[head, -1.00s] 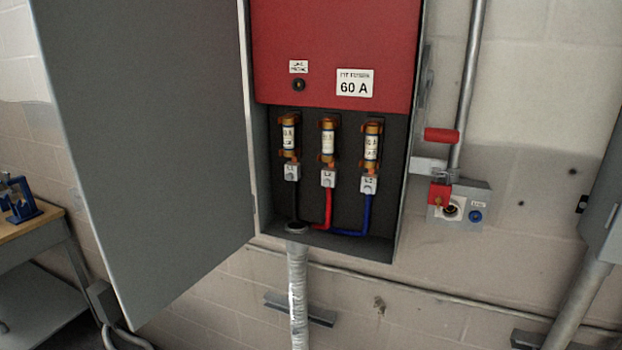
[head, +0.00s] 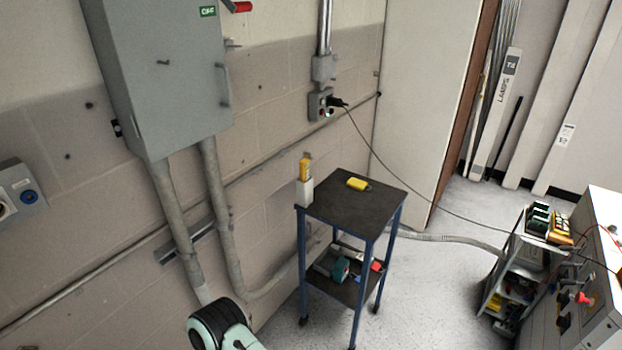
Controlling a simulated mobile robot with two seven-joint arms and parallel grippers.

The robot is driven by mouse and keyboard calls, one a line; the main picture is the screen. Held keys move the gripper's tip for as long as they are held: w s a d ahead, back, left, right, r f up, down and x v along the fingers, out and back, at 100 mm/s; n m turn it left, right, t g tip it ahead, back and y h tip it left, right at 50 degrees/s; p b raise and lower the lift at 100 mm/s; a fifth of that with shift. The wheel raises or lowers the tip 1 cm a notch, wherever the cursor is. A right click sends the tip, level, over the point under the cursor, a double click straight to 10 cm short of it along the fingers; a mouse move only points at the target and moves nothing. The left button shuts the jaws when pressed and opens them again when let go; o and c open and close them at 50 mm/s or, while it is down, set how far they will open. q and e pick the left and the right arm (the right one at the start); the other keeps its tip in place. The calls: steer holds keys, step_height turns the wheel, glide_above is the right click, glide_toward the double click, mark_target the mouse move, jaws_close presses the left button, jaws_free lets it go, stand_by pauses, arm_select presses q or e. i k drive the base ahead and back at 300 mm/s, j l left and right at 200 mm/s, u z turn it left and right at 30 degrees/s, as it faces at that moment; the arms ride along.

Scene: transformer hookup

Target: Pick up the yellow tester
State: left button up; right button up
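Two yellow things are at a small dark-topped cart (head: 340,215) in the head view. One is a slim upright yellow tester-like thing (head: 304,169) standing in a white holder (head: 304,191) at the cart's left corner. The other is a small yellow block-like thing (head: 357,184) lying flat on the cart top. I cannot tell for sure which one is the tester. Neither is being touched. Neither of my grippers is in view; only part of one of my arms shows at the bottom edge, left of the cart.
The cart's lower shelf (head: 335,287) holds teal and red items. A grey cabinet (head: 165,85) and conduits are on the wall at left. A cable runs from a wall outlet (head: 322,105) toward a grey machine (head: 590,265) at right. Floor right of the cart is mostly clear.

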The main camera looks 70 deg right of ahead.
mark_target(305, 162)
steer(key=z, duration=2.45)
steer(key=i, duration=0.1)
steer(key=l+u, duration=0.05)
